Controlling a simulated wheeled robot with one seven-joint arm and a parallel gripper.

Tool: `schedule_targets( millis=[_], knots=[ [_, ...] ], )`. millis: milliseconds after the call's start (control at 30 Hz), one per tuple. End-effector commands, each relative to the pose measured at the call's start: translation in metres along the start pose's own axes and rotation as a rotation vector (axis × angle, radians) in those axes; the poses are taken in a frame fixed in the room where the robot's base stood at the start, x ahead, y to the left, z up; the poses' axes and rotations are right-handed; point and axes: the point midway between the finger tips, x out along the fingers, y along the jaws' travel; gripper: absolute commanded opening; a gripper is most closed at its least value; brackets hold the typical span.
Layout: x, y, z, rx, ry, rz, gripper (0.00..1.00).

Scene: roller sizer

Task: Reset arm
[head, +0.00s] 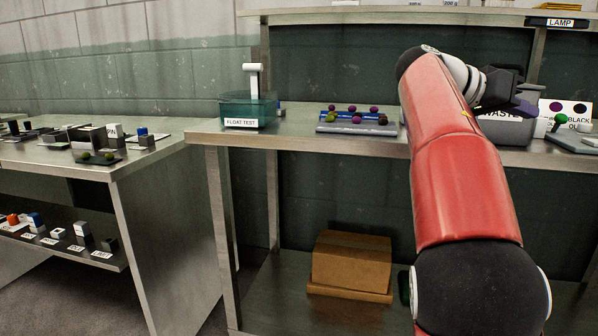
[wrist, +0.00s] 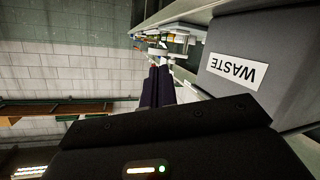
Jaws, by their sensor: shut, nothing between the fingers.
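My red arm reaches up from the lower right in the head view and bends over the metal bench. My gripper (head: 524,108) is at its far end, in front of the grey waste bin (head: 503,131). In the wrist view the gripper's two dark fingers (wrist: 157,85) lie close together with nothing between them. The bin's "WASTE" label (wrist: 233,69) shows upside down to the right of the fingers there. The fingers appear apart from the bin.
On the bench (head: 205,131) stand a teal float-test tank (head: 247,112) and a blue sizer (head: 350,117) with several dark and purple balls. A green ball (head: 561,118) sits at the right. A cardboard box (head: 351,262) is below.

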Motion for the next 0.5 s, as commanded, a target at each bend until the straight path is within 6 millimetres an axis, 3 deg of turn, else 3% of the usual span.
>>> schedule_targets(
  millis=[100, 200, 367, 500],
  knots=[
    [0.015, 0.009, 0.043, -0.158, -0.155, -0.213, 0.00],
    [0.008, 0.012, 0.090, -0.283, -0.251, -0.408, 0.00],
    [-0.032, 0.026, 0.174, -0.448, -0.347, -0.717, 0.00],
    [-0.079, 0.048, 0.253, -0.559, -0.385, -0.960, 0.00]
  ],
)
